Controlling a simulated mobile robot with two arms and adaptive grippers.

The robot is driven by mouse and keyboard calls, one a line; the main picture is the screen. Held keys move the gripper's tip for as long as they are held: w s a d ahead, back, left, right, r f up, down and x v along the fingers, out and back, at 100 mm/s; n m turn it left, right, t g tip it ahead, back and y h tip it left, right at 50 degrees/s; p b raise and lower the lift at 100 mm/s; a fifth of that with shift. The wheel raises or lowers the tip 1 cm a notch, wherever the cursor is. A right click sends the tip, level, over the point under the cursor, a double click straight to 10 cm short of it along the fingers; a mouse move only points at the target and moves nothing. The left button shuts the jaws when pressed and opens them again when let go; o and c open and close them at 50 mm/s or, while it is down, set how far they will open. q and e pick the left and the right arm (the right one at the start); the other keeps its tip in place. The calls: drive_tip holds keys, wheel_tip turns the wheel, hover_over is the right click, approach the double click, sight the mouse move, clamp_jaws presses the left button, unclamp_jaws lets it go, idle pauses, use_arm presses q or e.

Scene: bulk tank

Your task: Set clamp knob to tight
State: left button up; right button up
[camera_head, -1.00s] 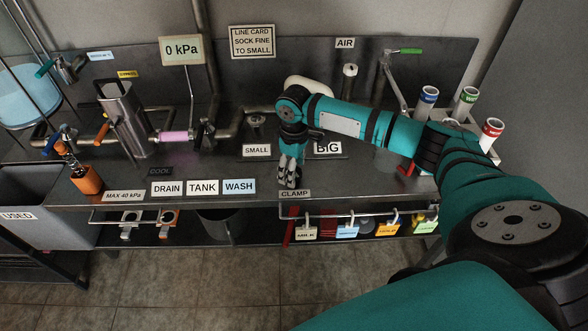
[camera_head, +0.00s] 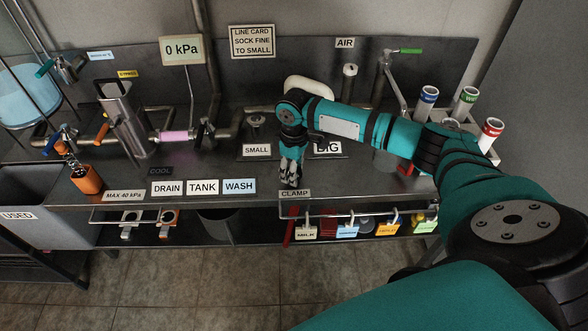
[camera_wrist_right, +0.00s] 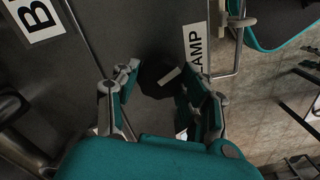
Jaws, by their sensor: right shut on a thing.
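The clamp knob (camera_wrist_right: 154,76) shows in the right wrist view as a dark, round knob with a white pointer mark. It sits beside the CLAMP label (camera_wrist_right: 195,48), which also shows at the bench's front edge in the head view (camera_head: 295,194). My right gripper (camera_wrist_right: 160,88) has its fingers on either side of the knob and is shut on it. In the head view my right gripper (camera_head: 291,180) points down just behind the CLAMP label and hides the knob. I cannot read which setting the pointer marks. My left gripper is not in view.
The SMALL sign (camera_head: 256,150) and the BIG sign (camera_head: 328,148) stand behind my right gripper. A front rail (camera_head: 365,211) carries several hanging tags below the edge. The DRAIN, TANK and WASH labels (camera_head: 202,187) lie to the left. The gauge (camera_head: 181,49) reads 0 kPa.

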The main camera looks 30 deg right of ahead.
drive_tip(key=shift+r+n+p, duration=0.2)
drive_tip(key=shift+n+p, duration=0.9)
drive_tip(key=shift+p, duration=0.25)
drive_tip(key=n+p, duration=0.2)
drive_tip(key=shift+n, duration=0.3)
drive_tip(key=n+p, duration=0.1)
drive_tip(key=n, duration=0.1)
drive_tip(key=shift+n, duration=0.4)
drive_tip(key=n+p, duration=0.1)
drive_tip(key=n, duration=0.2)
drive_tip(key=shift+w+f+n, duration=0.1)
drive_tip(key=shift+n, duration=0.3)
drive_tip(key=n, duration=0.3)
drive_tip(key=shift+n+p, duration=0.3)
drive_tip(key=n, duration=0.9)
drive_tip(key=shift+f+b, duration=0.1)
drive_tip(key=shift+b, duration=0.2)
drive_tip(key=n, duration=0.4)
drive_tip(key=shift+n+b, duration=0.3)
drive_tip(key=shift+b, duration=0.05)
